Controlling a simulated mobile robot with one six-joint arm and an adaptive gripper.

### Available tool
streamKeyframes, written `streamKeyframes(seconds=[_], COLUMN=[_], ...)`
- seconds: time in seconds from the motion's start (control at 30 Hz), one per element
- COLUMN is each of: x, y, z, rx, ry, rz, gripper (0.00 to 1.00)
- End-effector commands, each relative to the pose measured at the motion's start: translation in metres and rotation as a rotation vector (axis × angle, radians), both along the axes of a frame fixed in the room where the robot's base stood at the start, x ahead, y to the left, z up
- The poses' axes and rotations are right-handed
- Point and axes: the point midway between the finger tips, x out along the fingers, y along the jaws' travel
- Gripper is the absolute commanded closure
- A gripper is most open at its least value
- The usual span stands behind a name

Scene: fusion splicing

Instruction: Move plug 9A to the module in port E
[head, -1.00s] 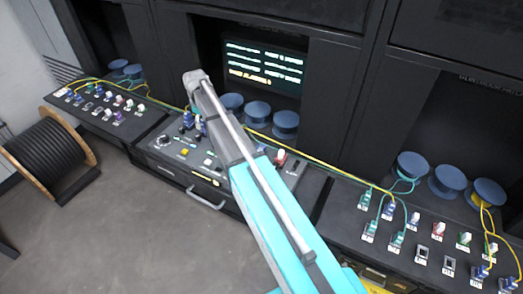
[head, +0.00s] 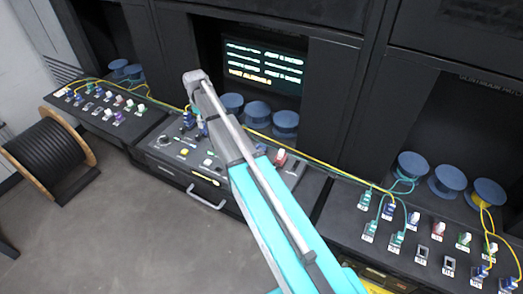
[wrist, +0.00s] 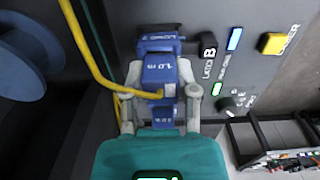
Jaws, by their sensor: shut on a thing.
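My gripper (wrist: 160,88) is shut on a blue plug (wrist: 158,70) marked "1.0 m" in the wrist view, one finger on each side. A yellow cable runs from the plug up to the left. Another blue part (wrist: 160,43) with lettering lies just beyond it at the panel; I cannot tell whether they are joined. In the head view my arm hides most of the gripper above the middle console (head: 170,160). I cannot read a 9A label or a port E label.
Beside the plug are a latch B key (wrist: 208,45), a yellow power button (wrist: 272,43) and a dark knob (wrist: 225,103). In the head view, the right console (head: 340,215) and left console (head: 125,135) hold several modules and cables. A cable drum (head: 48,155) stands at left.

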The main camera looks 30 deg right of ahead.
Motion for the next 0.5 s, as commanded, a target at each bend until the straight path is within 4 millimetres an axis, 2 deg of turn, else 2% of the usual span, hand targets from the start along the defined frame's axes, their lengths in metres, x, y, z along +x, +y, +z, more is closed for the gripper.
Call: streamKeyframes(seconds=[0.5], x=[0.000], y=[0.000], z=[0.012], rx=[0.000], ry=[0.000], rz=[0.000], gripper=[1.00])
